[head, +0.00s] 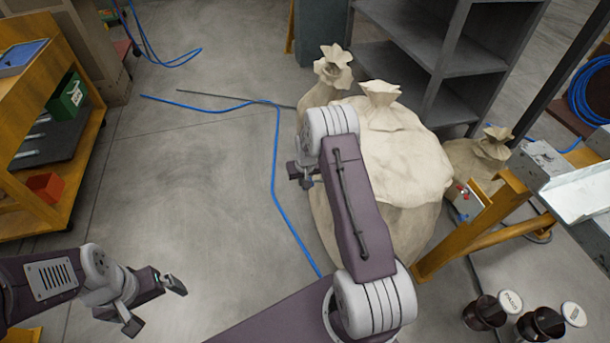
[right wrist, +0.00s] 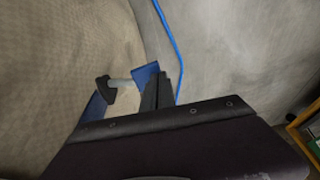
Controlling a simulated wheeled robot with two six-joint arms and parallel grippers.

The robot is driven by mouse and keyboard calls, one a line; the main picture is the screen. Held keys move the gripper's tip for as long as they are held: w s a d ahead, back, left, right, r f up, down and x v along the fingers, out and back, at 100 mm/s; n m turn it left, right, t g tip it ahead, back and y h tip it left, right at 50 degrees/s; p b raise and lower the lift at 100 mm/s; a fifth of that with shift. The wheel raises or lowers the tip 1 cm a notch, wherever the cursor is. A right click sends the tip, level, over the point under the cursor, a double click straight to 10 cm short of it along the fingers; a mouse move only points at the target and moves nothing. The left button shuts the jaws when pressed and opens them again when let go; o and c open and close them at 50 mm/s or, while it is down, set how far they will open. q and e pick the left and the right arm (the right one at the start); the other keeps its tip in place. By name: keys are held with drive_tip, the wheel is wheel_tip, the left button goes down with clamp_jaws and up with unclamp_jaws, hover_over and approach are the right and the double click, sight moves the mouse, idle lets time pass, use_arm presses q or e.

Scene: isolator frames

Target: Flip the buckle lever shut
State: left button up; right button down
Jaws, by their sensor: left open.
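I cannot make out a buckle lever for certain in either view. A small grey box with red and blue parts (head: 463,200) sits by the orange frame at the right in the head view; its details are too small to tell. My left gripper (head: 157,305) is open and empty over the floor at lower left. My right gripper (head: 300,174) is beside the big sack, partly hidden by its arm. In the right wrist view, a dark-ended grey rod (right wrist: 118,84) and blue pieces (right wrist: 146,74) show beside a black finger. I cannot tell whether they are held.
A large tan sack (head: 405,165) stands behind my right arm, with smaller sacks around it. A blue cable (head: 276,170) lies on the floor. Grey shelving (head: 435,50) is behind. An orange cart (head: 80,150) is at left. Dark pots (head: 485,312) stand at lower right. Floor at centre left is clear.

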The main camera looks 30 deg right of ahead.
drive_tip(key=f, duration=0.1)
drive_tip(key=a+f, duration=0.1)
drive_tip(key=shift+f, duration=0.35)
drive_tip(key=shift+f, duration=0.1)
idle(0.4)
